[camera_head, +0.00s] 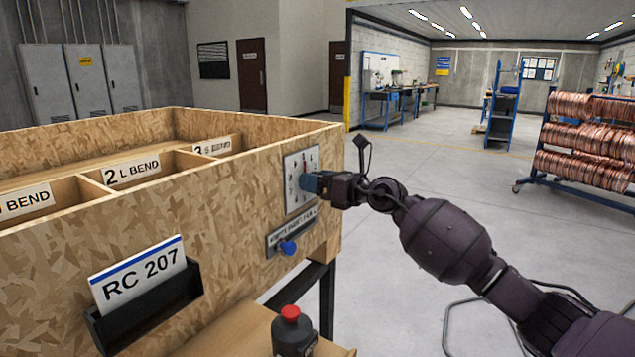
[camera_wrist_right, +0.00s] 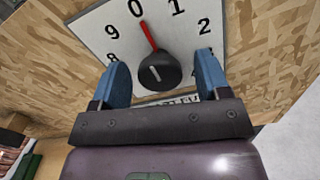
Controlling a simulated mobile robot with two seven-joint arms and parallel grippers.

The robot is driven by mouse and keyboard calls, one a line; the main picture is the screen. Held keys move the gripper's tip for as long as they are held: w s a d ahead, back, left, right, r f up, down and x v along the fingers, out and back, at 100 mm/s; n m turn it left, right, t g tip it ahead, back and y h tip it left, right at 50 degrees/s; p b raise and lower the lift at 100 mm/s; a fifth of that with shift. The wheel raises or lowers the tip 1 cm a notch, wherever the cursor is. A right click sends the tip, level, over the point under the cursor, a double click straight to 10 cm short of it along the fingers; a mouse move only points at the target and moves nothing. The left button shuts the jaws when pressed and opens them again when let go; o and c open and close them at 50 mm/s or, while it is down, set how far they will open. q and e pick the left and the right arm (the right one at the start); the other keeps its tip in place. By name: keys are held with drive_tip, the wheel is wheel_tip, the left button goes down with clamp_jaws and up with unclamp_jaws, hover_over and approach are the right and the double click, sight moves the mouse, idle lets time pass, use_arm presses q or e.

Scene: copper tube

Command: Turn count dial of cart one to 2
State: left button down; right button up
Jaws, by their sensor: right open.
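The count dial is a white plate (camera_head: 293,178) with black numbers on the side of the chipboard cart (camera_head: 220,225). In the right wrist view its black knob (camera_wrist_right: 158,72) has a red pointer (camera_wrist_right: 148,35) directed at about 0. The numbers 8, 9, 0, 1 and 2 show on the plate (camera_wrist_right: 100,30); the others are hidden. My right gripper (camera_head: 312,182) is at the dial. In the wrist view its blue fingers (camera_wrist_right: 162,64) are open on either side of the knob, with visible gaps. My left gripper is not in view.
A black box with a red button (camera_head: 290,312) stands on the cart's lower ledge. An RC 207 card (camera_head: 140,275) is in a black holder. A copper-tube rack (camera_head: 590,150) stands at the right; open floor lies between.

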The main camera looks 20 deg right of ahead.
drive_tip(key=c, duration=0.9)
use_arm(q)
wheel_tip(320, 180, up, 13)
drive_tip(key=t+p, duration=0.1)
drive_tip(key=p, duration=1.2)
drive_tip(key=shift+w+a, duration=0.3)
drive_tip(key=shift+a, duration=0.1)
use_arm(e)
drive_tip(key=shift+f+m, duration=0.1)
drive_tip(key=shift+m, duration=7)
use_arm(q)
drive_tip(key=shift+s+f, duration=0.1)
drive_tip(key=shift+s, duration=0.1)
